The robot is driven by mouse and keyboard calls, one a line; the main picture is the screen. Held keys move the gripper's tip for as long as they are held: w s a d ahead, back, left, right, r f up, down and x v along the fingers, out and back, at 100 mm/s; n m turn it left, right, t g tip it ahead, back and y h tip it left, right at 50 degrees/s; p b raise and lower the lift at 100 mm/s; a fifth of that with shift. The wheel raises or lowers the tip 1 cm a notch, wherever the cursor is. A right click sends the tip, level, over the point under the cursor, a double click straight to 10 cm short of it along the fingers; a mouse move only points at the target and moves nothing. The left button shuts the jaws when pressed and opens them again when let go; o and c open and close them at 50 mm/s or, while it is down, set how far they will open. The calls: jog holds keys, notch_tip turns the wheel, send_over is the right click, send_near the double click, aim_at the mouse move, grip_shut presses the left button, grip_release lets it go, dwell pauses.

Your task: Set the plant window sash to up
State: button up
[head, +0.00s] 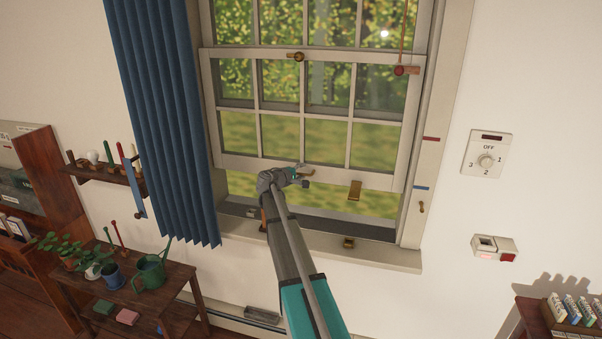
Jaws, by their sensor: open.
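The lower window sash (240,162) is a white frame with several panes. It stands partly raised, with a gap showing green outdoors between its bottom rail and the sill (385,257). The right end of its bottom rail is near the height of a blue mark (422,187) on the right jamb; a red mark (431,139) is higher. A brass lift (355,190) hangs on the right of the bottom rail. My gripper (304,177) is open in front of the rail, left of that lift. My arm and gripper hide part of the rail; whether they touch it is unclear.
A brass catch (296,57) sits on the sash's top rail. A red-ended toggle (400,71) hangs by a cord at upper right. A blue curtain (165,120) hangs left, above a plant table (180,285). A dial (486,160) and switch (494,249) are on the right wall.

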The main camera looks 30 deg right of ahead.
jog(key=shift+f+b, duration=10.6)
jog(key=shift+f, duration=0.3)
jog(key=p+v, duration=0.1)
jog(key=v, duration=0.3)
jog(key=p+v, duration=0.1)
jog(key=v, duration=0.4)
jog(key=p+v, duration=0.1)
jog(key=v, duration=0.3)
jog(key=shift+a+r, duration=0.15)
jog(key=shift+r, duration=0.15)
jog(key=s+a+f+m+g+y, duration=0.1)
jog(key=s+a+f+y, duration=0.4)
jog(key=s+a, duration=0.4)
jog(key=s+a+f+m+g+y, duration=0.2)
jog(key=s+a+f+y, duration=0.3)
jog(key=s+a, duration=0.4)
jog(key=s+a+f+m+g+y, duration=0.1)
jog(key=s+a+f+g+y, duration=0.1)
jog(key=s+a+f+y, duration=0.3)
jog(key=shift+s+a, duration=2.35)
jog(key=shift+a, duration=1.9)
jog(key=shift+s+f, duration=0.15)
jog(key=shift+s, duration=0.05)
